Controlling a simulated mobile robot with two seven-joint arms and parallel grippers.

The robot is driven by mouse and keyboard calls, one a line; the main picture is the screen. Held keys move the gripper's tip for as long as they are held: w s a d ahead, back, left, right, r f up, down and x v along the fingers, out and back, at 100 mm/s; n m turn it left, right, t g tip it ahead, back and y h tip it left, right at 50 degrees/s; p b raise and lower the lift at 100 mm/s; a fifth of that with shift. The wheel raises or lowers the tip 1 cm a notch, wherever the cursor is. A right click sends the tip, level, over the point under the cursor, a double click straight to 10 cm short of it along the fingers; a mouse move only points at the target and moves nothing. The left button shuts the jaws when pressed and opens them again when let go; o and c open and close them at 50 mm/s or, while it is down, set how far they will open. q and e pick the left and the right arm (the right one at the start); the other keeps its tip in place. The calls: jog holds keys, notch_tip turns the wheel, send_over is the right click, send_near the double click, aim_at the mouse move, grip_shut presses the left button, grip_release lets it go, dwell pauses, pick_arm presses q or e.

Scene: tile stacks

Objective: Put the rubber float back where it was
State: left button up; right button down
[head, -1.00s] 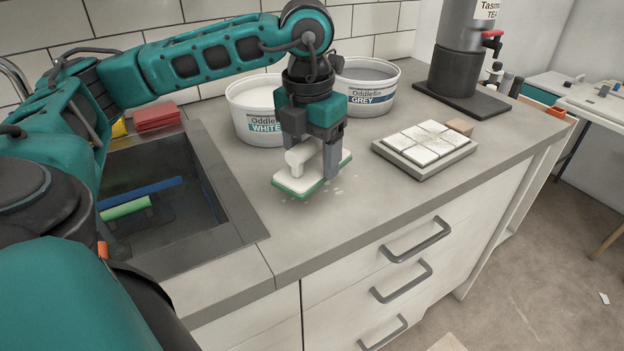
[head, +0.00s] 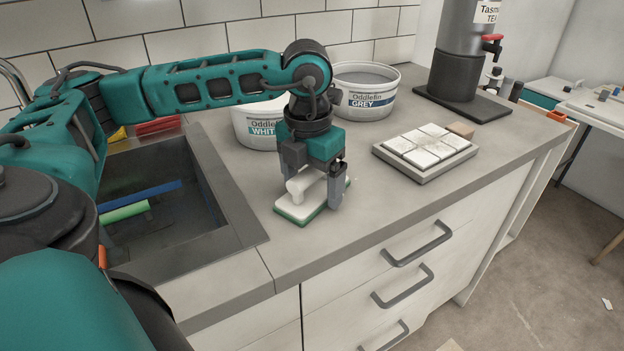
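The rubber float (head: 288,212) has a white top and handle and a green underside. It is over the worktop, between the sink and the tile slab. My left gripper (head: 320,192) points down with its fingers around the float's handle; one finger shows to the right of the handle, the other is mostly hidden. It appears shut on the float. I cannot tell whether the float's underside touches the worktop or hangs just above it. My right gripper is not in view.
The WHITE bucket (head: 257,127) and GREY bucket (head: 364,98) stand behind the gripper. White tiles on a slab (head: 428,176), with a tan block (head: 461,130) behind, lie right. The sink (head: 232,215) is left. A dark urn (head: 455,75) stands back right. The front worktop is clear.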

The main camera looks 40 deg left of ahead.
aim_at(309, 171)
pick_arm(q)
jog(key=shift+o, duration=0.3)
jog(key=shift+r, duration=0.5)
jog(key=r, duration=0.3)
jog(key=r+p, duration=0.1)
jog(key=r, duration=0.3)
jog(key=r+p, duration=0.1)
jog(key=r, duration=0.3)
jog(key=shift+s+r, duration=0.15)
jog(key=shift+s, duration=0.25)
jog(key=shift+s+d, duration=0.1)
jog(key=shift+d, duration=0.05)
